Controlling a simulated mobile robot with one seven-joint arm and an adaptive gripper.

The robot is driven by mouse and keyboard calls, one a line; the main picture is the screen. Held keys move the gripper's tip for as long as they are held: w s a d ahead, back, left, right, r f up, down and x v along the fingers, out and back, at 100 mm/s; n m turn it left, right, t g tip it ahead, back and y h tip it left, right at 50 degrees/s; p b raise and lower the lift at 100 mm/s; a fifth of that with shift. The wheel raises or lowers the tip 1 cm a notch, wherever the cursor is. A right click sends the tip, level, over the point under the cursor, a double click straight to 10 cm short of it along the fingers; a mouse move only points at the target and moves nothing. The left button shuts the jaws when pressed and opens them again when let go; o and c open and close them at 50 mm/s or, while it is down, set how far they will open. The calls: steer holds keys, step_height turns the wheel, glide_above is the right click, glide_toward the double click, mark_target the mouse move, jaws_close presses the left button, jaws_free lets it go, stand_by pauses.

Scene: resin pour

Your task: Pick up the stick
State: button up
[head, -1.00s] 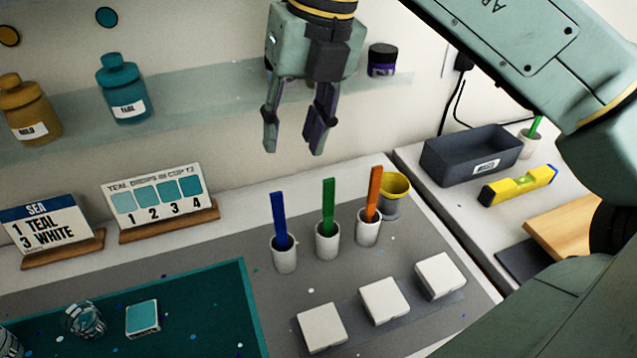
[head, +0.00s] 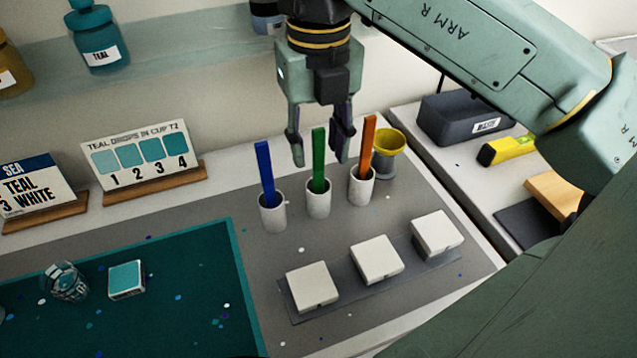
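Three sticks stand upright in small white cups on the grey mat: a blue stick (head: 265,172), a green stick (head: 318,158) and an orange stick (head: 367,145). The blue stick's cup (head: 273,214) is at the left, the green stick's cup (head: 318,201) in the middle and the orange stick's cup (head: 362,188) at the right. My gripper (head: 320,162) points down with its fingers apart, one on each side of the green stick's upper part in the picture. Whether it touches the stick, or is behind it, I cannot tell.
Three white blocks (head: 376,260) sit on a dark strip in front of the cups. A yellow cup (head: 385,152) stands behind the orange stick. A teal mat (head: 180,310) with a clear cup (head: 66,282) is at left. Sign boards (head: 145,160) stand behind it.

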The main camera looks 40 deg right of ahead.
mark_target(319, 174)
step_height(319, 174, down, 2)
steer(key=shift+f+b, duration=0.25)
steer(key=shift+b, duration=0.2)
steer(key=shift+r, duration=0.1)
steer(key=shift+c, duration=0.3)
jaws_close()
